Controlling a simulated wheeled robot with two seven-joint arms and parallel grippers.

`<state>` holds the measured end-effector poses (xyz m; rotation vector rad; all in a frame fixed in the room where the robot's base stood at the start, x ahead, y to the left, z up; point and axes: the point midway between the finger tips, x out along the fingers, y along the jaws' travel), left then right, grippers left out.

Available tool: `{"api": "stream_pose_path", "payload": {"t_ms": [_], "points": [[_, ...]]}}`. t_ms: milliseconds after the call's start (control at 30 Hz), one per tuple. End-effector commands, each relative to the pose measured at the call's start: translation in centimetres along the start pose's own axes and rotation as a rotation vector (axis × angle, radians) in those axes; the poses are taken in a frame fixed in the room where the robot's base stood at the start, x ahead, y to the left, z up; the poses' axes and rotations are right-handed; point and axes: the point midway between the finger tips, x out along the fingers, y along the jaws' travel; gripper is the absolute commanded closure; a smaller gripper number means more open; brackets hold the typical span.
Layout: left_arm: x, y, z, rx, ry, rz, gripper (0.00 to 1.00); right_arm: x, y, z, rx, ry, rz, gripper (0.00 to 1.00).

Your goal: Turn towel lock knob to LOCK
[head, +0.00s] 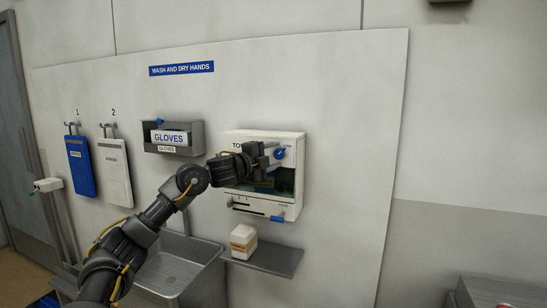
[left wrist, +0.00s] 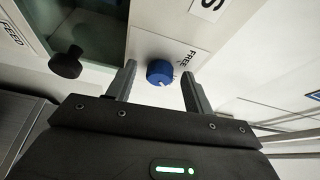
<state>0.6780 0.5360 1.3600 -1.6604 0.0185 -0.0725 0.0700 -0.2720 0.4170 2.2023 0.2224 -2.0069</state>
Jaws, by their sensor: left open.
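The towel dispenser (head: 296,140) is a white box on the wall panel, with a dark window and lettering partly hidden by my left arm. Its blue towel lock knob (head: 280,154) is at the upper right of its front. In the left wrist view the blue knob (left wrist: 160,72) has a pale mark and sits beside the word FREE. My left gripper (head: 267,151) is in front of the dispenser, just left of the knob in the head view. In the left wrist view its two open fingers (left wrist: 157,84) stand either side of the knob, with gaps on both sides; contact does not show. My right gripper is not in view.
A black knob (left wrist: 66,63) is near the word FEED. A blue slider tab (head: 277,218) is low on the dispenser. Below are a shelf (head: 278,262) with a small white-and-tan box (head: 243,241) and a metal sink (head: 172,270). A glove holder (head: 190,136) hangs left.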

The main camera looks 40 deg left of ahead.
Motion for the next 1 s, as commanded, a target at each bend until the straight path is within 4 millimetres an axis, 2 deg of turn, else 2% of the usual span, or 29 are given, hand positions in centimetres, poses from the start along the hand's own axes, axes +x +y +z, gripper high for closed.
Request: {"api": "stream_pose_path", "payload": {"t_ms": [167, 400, 600, 767, 1000], "points": [[-1.8, 0.4, 0.2, 0.004, -0.001, -0.001, 0.48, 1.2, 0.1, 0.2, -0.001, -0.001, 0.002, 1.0], [-6.7, 0.6, 0.2, 0.007, -0.003, 0.001, 0.48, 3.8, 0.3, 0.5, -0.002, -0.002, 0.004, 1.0], [-9.6, 0.5, 0.2, 0.004, -0.002, 0.001, 0.48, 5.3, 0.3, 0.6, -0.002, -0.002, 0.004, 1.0], [-10.6, 0.2, 0.0, 0.001, -0.001, 0.001, 0.48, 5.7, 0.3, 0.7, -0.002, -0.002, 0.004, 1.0], [-10.7, 0.0, 0.0, 0.0, 0.0, 0.001, 0.48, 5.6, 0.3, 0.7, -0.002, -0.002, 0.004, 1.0]]}}
